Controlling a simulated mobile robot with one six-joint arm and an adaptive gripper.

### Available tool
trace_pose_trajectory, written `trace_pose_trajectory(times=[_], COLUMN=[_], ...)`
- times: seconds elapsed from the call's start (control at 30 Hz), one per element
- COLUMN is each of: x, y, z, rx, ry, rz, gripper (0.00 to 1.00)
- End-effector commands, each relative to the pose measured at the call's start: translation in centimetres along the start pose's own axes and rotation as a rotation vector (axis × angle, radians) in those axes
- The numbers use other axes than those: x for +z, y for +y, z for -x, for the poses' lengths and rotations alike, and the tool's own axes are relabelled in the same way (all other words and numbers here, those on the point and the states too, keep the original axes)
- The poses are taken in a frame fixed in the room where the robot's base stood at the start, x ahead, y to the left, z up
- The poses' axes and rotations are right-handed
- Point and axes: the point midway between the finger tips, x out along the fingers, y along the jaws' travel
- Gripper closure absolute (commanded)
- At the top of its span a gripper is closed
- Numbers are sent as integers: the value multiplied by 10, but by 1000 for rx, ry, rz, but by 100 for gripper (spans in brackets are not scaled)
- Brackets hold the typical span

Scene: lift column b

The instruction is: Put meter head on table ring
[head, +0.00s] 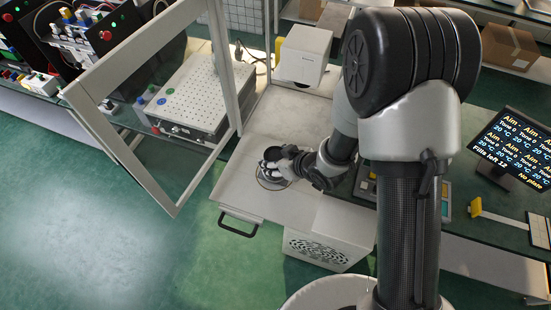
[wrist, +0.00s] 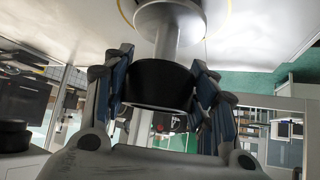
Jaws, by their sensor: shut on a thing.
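The meter head shows in the wrist view as a black, round body (wrist: 158,84) with a silver stem and a wide silver disc (wrist: 168,18) at its end. My gripper (wrist: 161,72) is shut on the black body, one finger on each side. In the head view my gripper (head: 276,163) is low over the pale table (head: 252,150), and the meter head is mostly hidden by it. The table ring is a thin yellow line (wrist: 230,12) in the wrist view, partly out of frame. The disc appears inside it; I cannot tell whether it touches the table.
A framed glass door (head: 150,100) stands open at the left of the table. A white box-shaped device (head: 303,53) stands behind. A vented white cabinet (head: 318,247) is below the front edge, and a screen (head: 515,145) is at the right.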

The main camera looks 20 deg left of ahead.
Motion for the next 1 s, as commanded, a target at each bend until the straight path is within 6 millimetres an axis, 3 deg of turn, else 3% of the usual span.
trace_pose_trajectory(times=[0.7,0.73,1.0], x=[8,7,8], y=[0,0,0], z=[-9,-8,-8], rx=[1,1,0], ry=[3,3,1], rz=[1,1,0], gripper=[100,46,28])
